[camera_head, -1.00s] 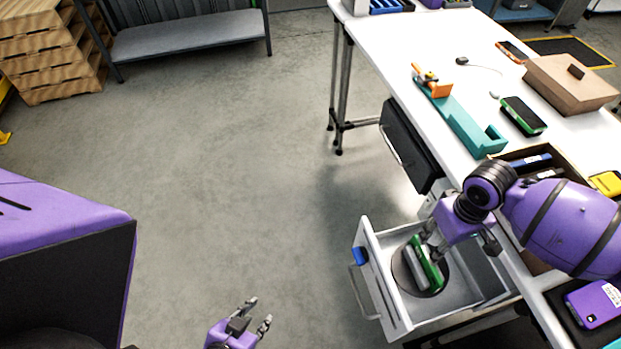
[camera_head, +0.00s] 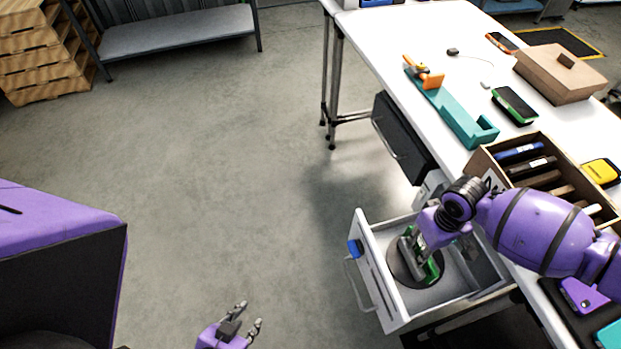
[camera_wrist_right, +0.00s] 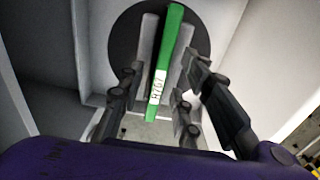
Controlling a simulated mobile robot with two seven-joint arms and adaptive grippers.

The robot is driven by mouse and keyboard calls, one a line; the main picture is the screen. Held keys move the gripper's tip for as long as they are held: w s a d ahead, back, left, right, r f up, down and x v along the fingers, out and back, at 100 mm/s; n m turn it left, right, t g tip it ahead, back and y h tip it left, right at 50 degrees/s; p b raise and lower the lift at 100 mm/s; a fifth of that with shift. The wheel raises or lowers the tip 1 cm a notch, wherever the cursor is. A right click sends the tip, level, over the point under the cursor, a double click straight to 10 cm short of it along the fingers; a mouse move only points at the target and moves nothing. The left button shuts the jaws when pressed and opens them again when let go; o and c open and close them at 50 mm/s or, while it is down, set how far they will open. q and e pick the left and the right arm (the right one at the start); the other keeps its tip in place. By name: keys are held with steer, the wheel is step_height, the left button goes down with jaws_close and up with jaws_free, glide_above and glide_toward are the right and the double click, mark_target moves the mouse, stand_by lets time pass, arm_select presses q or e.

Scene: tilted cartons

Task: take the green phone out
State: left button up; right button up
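The green phone (camera_wrist_right: 168,50) stands on edge in the open drawer (camera_head: 472,292), between the grey walls of a holder (camera_wrist_right: 147,38) with a round dark base (camera_wrist_right: 200,38). A white label shows on its near edge. In the head view the green phone (camera_head: 434,270) is partly hidden by my gripper. My right gripper (camera_wrist_right: 160,68) is open, with its fingers on either side of the phone and holder; I see no clear contact. It also shows over the drawer in the head view (camera_head: 412,243). My left gripper (camera_head: 247,322) is open and empty over the floor.
A dark phone with a green edge (camera_head: 514,105) lies on the white table (camera_head: 455,40).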

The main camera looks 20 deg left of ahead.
jaws_close()
